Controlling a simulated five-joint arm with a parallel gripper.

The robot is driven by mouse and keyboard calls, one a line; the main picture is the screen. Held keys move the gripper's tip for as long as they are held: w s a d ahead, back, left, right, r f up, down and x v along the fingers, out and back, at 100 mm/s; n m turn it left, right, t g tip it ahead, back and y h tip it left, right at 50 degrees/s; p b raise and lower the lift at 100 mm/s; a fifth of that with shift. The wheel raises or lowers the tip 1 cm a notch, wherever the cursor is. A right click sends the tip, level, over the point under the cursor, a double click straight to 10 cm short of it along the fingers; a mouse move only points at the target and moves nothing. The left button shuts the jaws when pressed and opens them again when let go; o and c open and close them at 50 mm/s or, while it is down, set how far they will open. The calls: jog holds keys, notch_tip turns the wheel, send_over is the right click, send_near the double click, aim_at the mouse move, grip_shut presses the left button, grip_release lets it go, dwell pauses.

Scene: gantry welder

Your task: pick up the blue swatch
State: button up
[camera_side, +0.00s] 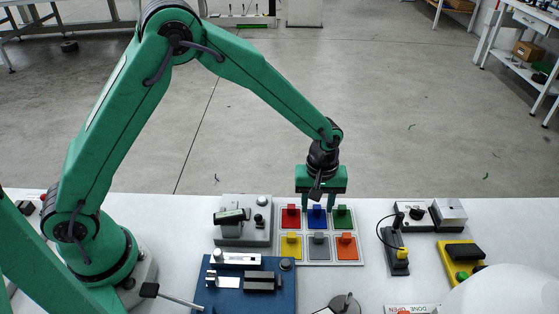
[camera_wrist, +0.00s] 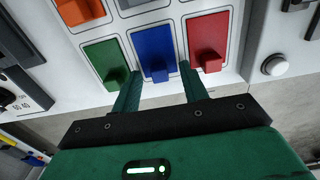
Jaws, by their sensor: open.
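The blue swatch (camera_side: 317,215) sits in the back row of a pale tray (camera_side: 300,234), between the red swatch (camera_side: 291,215) and the green swatch (camera_side: 342,216). Each swatch is a flat plate with a raised tab. My gripper (camera_side: 320,204) points down over the back edge of the tray at the blue swatch. In the wrist view my open fingers (camera_wrist: 158,86) reach either side of the near end of the blue swatch (camera_wrist: 155,50). I cannot tell how high the fingertips are above the tray.
The front row holds yellow (camera_side: 291,245), grey (camera_side: 319,245) and orange (camera_side: 346,246) swatches. A grey fixture (camera_side: 243,222) stands left of the tray, with a blue plate fixture (camera_side: 225,299) in front. A black clamp-like device (camera_side: 397,258) stands to the right.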

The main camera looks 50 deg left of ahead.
aim_at(318, 207)
grip_shut()
jog(key=shift+r, duration=0.85)
notch_tip(318, 207, up, 2)
jog(key=shift+w+r, duration=0.1)
jog(key=shift+r, duration=0.05)
jog(key=s+d+r, duration=0.7)
jog(key=s, duration=0.2)
jog(key=shift+s+d, duration=0.15)
